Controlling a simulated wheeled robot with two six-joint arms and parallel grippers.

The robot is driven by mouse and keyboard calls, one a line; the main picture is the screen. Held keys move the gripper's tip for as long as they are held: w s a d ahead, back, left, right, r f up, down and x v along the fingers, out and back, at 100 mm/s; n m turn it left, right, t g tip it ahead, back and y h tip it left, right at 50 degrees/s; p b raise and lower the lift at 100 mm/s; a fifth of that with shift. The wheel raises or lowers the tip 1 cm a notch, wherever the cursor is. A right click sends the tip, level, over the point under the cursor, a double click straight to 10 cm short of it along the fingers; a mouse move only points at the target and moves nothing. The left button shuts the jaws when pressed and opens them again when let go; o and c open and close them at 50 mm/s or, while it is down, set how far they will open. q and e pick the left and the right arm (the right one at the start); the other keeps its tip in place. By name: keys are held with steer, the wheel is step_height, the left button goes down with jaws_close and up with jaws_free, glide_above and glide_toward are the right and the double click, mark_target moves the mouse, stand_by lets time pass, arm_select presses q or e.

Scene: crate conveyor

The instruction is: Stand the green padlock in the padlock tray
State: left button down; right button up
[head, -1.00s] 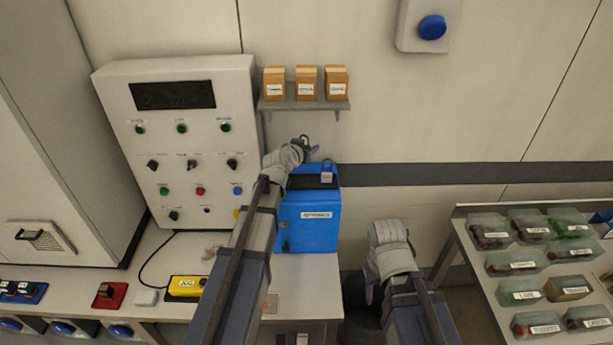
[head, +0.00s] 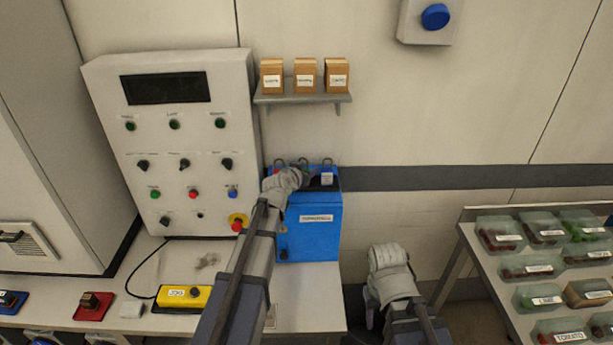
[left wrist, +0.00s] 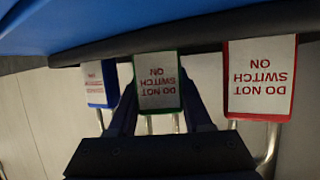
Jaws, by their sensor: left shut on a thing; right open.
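The green padlock (left wrist: 157,87), with a white label, is held between the fingers of my left gripper (left wrist: 160,108), which is shut on it. In the head view, my left gripper (head: 302,177) is at the top of the blue box, partly hiding the padlock. The dark padlock tray (left wrist: 205,36) runs along the box top. The green padlock's bottom end meets the tray rim, between the blue padlock (left wrist: 101,86) and the red padlock (left wrist: 261,78). I cannot tell whether it bears on the tray floor. My right gripper (head: 370,303) is open, away from the tray.
The blue box (head: 312,228) stands on the bench against the wall. A shelf (head: 303,98) with three small cartons is above it. A control panel (head: 178,190) is to the left. A rack of bins (head: 480,262) stands to the right.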

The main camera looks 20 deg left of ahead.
arm_select(q)
steer(key=shift+r, duration=0.1)
steer(key=shift+f, duration=0.25)
steer(key=c, duration=0.6)
jaws_free()
steer(key=shift+r, duration=0.1)
steer(key=shift+r, duration=0.15)
steer(key=p+v, duration=0.4)
steer(key=v, duration=0.8)
steer(key=shift+p, duration=0.35)
